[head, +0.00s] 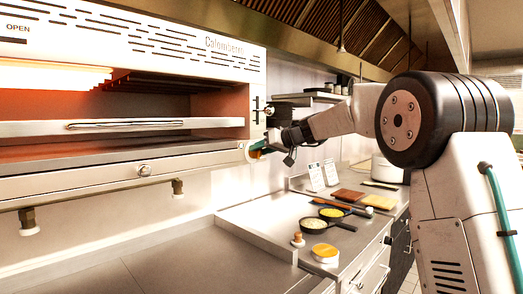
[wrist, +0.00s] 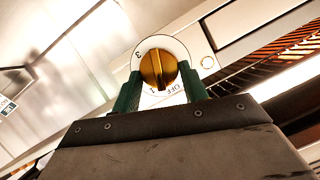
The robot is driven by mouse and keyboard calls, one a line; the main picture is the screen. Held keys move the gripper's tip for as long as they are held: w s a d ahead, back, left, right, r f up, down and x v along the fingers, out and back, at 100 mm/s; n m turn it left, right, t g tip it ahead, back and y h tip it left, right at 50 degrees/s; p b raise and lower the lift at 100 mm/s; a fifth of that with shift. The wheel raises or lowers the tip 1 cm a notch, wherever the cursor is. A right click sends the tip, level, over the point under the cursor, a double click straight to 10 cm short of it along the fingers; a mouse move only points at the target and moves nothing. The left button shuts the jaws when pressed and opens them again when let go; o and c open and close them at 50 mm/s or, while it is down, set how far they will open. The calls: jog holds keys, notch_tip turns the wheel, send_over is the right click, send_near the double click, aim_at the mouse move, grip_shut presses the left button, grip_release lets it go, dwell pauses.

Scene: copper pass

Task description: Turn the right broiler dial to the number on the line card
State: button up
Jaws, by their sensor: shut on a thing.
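The right broiler dial (wrist: 158,66) is a round brass knob with a raised ridge, on a white plate (wrist: 178,47). The plate shows a 3 at upper left, and a 1 and OFF below the knob. The ridge's lower end lies close to the 1, on the side towards OFF; the exact setting is hard to tell. My gripper (wrist: 159,88) is shut on the knob, one green finger on each side. In the head view my gripper (head: 258,149) is at the broiler's right front corner and mostly hides the dial. Two white cards (head: 315,177) stand on the counter; their writing is too small to read.
The broiler (head: 120,165) fills the left, with a long handle (head: 125,124) across its front. Below, the counter (head: 265,215) holds small pans (head: 313,225), a yellow-topped tub (head: 325,253) and boards (head: 379,200). The steel surface at front left is clear.

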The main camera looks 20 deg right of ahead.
jog(key=m, duration=0.1)
jog(key=m+y, duration=0.1)
jog(key=shift+w+d+f+m+g+y, duration=0.15)
jog(key=shift+d+m+g+y, duration=0.1)
jog(key=shift+m+g+y, duration=0.05)
jog(key=shift+w+d+f+m+t+y, duration=0.15)
jog(key=shift+m+y, duration=0.6)
jog(key=shift+m, duration=0.9)
jog(key=shift+s+f+m+t+y, duration=0.1)
jog(key=shift+f+m+t+y, duration=0.15)
jog(key=shift+m+y, duration=0.95)
jog(key=shift+w+d+f+m+t+y, duration=0.1)
jog(key=shift+f+m+y, duration=0.2)
jog(key=shift+m, duration=2.05)
jog(key=o, duration=1)
